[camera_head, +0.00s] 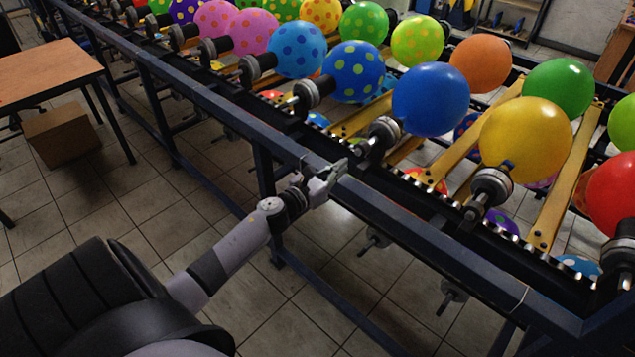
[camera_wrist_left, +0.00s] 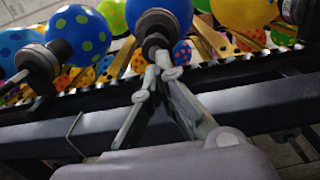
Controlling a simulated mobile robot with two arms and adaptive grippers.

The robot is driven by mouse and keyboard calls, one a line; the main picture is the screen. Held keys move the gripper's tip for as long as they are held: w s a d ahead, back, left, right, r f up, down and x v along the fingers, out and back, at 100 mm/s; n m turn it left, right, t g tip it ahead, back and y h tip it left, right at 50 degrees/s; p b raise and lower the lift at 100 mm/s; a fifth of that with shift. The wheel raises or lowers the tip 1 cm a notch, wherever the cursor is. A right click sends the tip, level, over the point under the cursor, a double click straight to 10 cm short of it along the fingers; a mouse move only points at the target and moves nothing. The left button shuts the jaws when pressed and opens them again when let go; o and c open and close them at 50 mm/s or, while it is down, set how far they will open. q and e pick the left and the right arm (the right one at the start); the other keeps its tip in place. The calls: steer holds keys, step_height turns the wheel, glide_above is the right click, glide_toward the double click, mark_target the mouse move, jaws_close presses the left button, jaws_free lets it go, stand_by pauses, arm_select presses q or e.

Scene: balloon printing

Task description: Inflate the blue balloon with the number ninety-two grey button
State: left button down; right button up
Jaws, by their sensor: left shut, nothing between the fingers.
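The plain blue balloon (camera_head: 430,98) sits on a dark and grey nozzle holder (camera_head: 383,134) on the conveyor rail. It shows partly at the top of the left wrist view (camera_wrist_left: 183,10), behind its holder (camera_wrist_left: 157,24). My left gripper (camera_head: 338,174) is shut and empty over the near rail, just left of and below that holder. In the left wrist view its fingertips (camera_wrist_left: 164,70) meet at the holder's lower end; I cannot tell whether they touch it. No number ninety-two is readable, and I cannot make out which part is the grey button. My right gripper is out of view.
A blue balloon with green dots (camera_head: 353,71) stands left of the plain blue one and a yellow balloon (camera_head: 526,139) right of it, on similar holders. The dark blue frame rail (camera_head: 215,109) runs along the near side. A wooden table (camera_head: 45,75) stands left.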

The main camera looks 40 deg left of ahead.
arm_select(q)
steer(key=s+b, duration=0.1)
steer(key=s, duration=0.6)
steer(key=shift+a, duration=0.35)
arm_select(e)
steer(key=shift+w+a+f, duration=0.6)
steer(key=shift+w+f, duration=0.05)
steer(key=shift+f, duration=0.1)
arm_select(q)
steer(key=shift+f, duration=0.2)
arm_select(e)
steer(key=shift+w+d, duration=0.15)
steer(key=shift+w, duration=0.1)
